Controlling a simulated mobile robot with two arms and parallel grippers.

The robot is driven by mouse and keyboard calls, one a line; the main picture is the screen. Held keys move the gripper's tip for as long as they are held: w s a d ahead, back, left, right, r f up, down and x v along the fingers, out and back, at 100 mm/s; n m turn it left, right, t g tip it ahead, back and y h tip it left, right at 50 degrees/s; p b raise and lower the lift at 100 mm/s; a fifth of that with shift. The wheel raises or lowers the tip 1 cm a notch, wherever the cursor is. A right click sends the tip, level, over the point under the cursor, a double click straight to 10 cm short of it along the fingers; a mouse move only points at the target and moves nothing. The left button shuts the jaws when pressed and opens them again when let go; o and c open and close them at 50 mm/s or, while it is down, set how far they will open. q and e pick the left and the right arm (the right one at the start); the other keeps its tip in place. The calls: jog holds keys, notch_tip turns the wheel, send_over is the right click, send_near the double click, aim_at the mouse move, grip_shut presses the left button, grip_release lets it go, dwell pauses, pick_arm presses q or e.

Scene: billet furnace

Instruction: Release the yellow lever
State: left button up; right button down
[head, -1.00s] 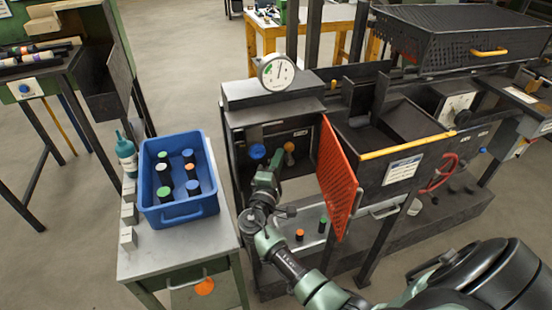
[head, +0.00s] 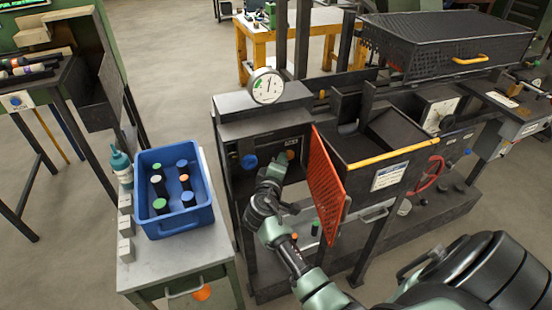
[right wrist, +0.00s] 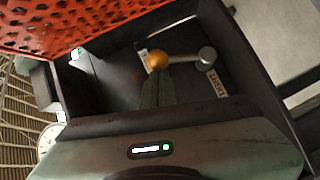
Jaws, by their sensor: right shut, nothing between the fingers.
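The yellow lever has an orange-yellow ball knob (right wrist: 157,61) on a grey arm that runs right to a round pivot (right wrist: 207,55) in the right wrist view. In the head view its knob (head: 290,155) shows on the dark front panel, right of a blue knob (head: 249,161). My right gripper (head: 277,165) is in front of this panel, close to the yellow knob. In the right wrist view its fingers (right wrist: 158,88) are together, with their tips just below or against the knob; contact is unclear. Nothing is held. My left gripper is not in view.
An orange perforated door (head: 326,172) stands open just right of my right gripper. A pressure gauge (head: 266,87) sits above the panel. A blue crate (head: 174,222) with several capped cylinders stands on a grey cabinet at left.

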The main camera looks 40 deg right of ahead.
jog(key=shift+s+d+m, duration=0.2)
jog(key=shift+d+m, duration=0.1)
jog(key=shift+d, duration=0.45)
jog(key=shift+d, duration=0.1)
jog(key=shift+r, duration=0.1)
